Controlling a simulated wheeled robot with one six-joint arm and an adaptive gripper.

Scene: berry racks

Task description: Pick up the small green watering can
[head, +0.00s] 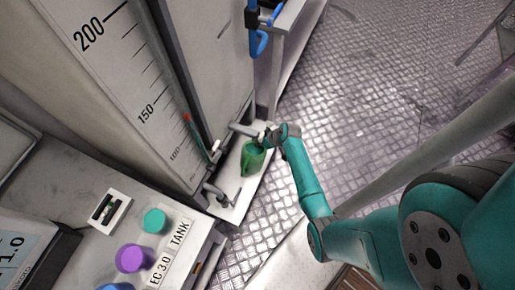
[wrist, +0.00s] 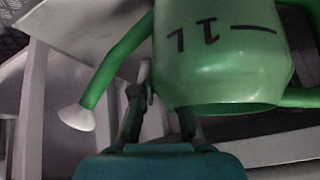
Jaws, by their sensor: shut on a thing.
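The small green watering can (head: 253,158) is at the white ledge beside the tall tank, near the middle of the head view. In the wrist view, the can (wrist: 225,60) fills the upper right, with its "1L" marking upside down. Its spout with a pale rose points down and left. My gripper (head: 268,138) is at the can's upper edge in the head view. In the wrist view, my gripper (wrist: 165,100) is shut on the can, with one finger in front of the wall and the other partly hidden. I cannot tell whether the can touches the ledge.
The white ledge (head: 232,204) carries grey taps close to the can. The tall scaled tank (head: 110,60) stands to the left. Purple (head: 130,258) and teal (head: 155,221) caps sit at lower left. The metal floor (head: 390,90) to the right is clear.

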